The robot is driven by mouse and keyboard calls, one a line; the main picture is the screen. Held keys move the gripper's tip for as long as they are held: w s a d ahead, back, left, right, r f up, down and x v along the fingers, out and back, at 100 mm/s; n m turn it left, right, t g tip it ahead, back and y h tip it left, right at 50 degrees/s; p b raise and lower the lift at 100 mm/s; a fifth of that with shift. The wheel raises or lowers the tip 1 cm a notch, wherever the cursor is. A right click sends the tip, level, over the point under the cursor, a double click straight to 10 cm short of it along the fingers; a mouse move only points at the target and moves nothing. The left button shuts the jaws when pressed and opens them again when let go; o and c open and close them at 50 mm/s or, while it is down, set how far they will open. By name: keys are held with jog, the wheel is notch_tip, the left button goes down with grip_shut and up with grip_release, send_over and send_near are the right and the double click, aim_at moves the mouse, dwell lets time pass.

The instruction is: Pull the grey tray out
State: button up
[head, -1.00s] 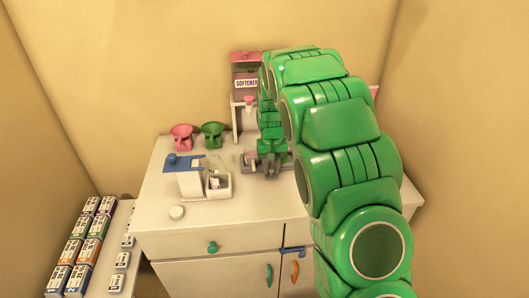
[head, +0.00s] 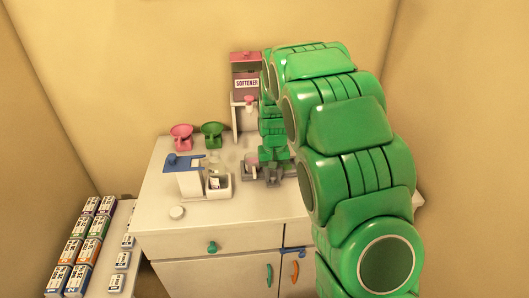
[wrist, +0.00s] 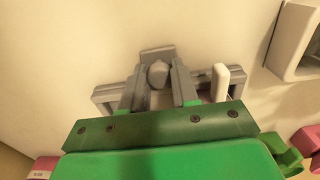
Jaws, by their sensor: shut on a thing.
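My gripper (wrist: 157,77) is shut on a rounded grey knob of the grey tray (wrist: 205,79) in the wrist view, with one grey finger on each side of the knob. A grey bar of the tray runs out to both sides behind the fingers, and a small grey plate lies beyond the knob. In the head view the grey tray (head: 247,173) is low on the white counter, under my green arm. There my fingers and the tray blend together, and my arm hides the area behind and to the right.
A white counter (head: 235,213) holds a pink scale (head: 181,131), a green scale (head: 212,129), a blue-topped white device (head: 190,182) and a small white bin (head: 222,190). A softener dispenser (head: 246,84) stands at the back. The counter's front middle is clear.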

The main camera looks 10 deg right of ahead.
jog(key=shift+s, duration=1.05)
jog(key=o, duration=0.8)
jog(key=shift+r, duration=0.1)
notch_tip(320, 180, up, 8)
jog(key=shift+f, duration=0.1)
dwell(0.4)
